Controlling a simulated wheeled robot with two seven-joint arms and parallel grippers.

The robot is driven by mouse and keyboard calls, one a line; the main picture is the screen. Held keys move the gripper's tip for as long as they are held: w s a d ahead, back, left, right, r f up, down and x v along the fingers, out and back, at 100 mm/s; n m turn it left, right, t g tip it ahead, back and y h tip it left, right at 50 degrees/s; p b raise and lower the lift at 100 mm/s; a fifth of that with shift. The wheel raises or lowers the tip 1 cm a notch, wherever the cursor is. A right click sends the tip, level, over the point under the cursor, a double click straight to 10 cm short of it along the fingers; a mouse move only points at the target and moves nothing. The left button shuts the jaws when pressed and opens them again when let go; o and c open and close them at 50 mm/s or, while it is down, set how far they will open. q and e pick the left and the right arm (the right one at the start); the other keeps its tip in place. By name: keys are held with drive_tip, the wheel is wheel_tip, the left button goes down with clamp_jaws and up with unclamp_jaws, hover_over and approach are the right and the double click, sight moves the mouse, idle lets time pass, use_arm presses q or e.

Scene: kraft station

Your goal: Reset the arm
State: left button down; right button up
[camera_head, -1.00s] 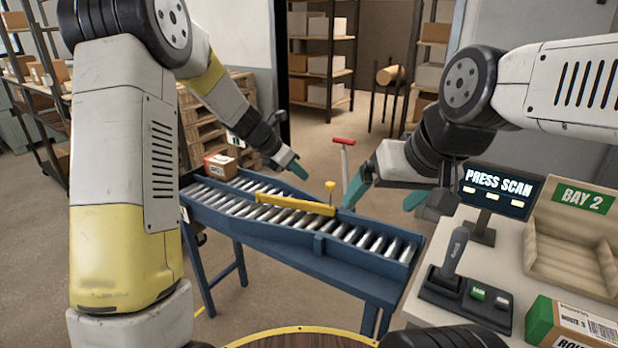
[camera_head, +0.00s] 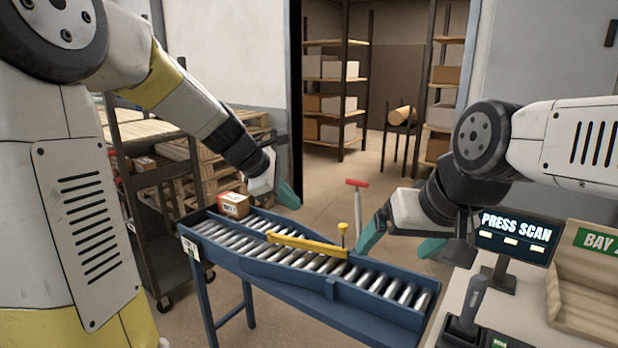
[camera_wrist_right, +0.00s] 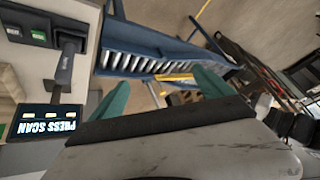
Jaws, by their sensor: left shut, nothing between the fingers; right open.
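My left gripper (camera_head: 288,195), with teal fingertips, is shut and empty.
A yellow bar (camera_head: 305,246) crosses the rollers, and a red-topped post (camera_head: 357,184) stands behind. A scanner handle (camera_head: 472,300) and the tan BAY 2 tray (camera_head: 590,285) are on the right-hand counter.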

use_arm(q)
drive_tip(key=s+a+r+m+y, duration=0.1)
drive_tip(key=s+a+m+y, duration=0.1)
drive_tip(key=s+a+m, duration=0.3)
drive_tip(key=s+a+r+m+t+y, duration=0.1)
drive_tip(key=s+a+m, duration=0.4)
drive_tip(key=s+m, duration=0.7)
drive_tip(key=s+y, duration=0.1)
drive_tip(key=s, duration=0.4)
drive_tip(key=shift+s+r+m+t, duration=0.15)
drive_tip(key=shift+r+m+t, duration=0.15)
drive_tip(key=shift+r, duration=0.05)
